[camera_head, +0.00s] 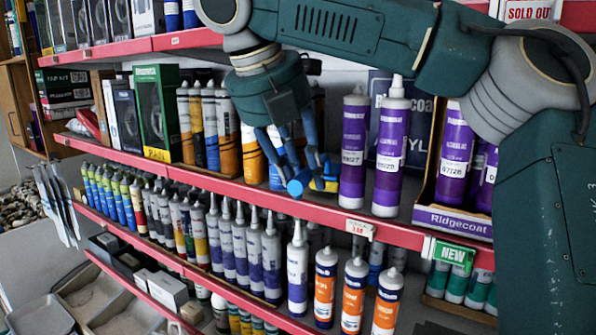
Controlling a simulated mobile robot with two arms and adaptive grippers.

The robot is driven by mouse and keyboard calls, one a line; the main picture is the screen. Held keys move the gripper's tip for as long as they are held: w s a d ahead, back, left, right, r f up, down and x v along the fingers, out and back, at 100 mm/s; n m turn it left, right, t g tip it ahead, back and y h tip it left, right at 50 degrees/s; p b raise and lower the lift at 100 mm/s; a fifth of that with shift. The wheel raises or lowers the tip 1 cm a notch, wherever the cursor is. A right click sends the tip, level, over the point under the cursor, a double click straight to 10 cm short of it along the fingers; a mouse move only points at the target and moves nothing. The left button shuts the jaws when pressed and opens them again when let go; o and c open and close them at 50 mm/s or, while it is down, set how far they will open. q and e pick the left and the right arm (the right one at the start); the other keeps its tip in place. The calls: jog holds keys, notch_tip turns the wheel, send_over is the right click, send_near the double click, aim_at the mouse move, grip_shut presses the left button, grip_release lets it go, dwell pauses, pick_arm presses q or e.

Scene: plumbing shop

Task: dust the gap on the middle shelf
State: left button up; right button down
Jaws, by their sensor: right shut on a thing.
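My right gripper (303,168) reaches down from above at the middle shelf (240,188). Its fingers are closed around a small tool with a blue round end and a yellow part, which I take to be the duster (297,187). The duster is low, close to the shelf's red front edge; I cannot tell whether it touches the board. The gap there lies between orange and blue tubes (252,157) on the left and purple tubes (354,150) on the right. My gripper and arm hide much of the gap's back. My left gripper is not in view.
Two purple tubes stand just right of the duster, beside a Ridgecoat box (451,221) of more tubes. A green box (157,112) stands further left. The lower shelf is crowded with tubes (255,255). Price tags (359,229) stick out from the shelf edge.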

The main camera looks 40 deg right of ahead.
jog(key=shift+x, duration=1.1)
jog(key=shift+v, duration=1.7)
jog(key=s+a, duration=0.3)
jog(key=a, duration=0.4)
jog(key=s+a, duration=0.3)
jog(key=a, duration=0.4)
jog(key=shift+a, duration=0.2)
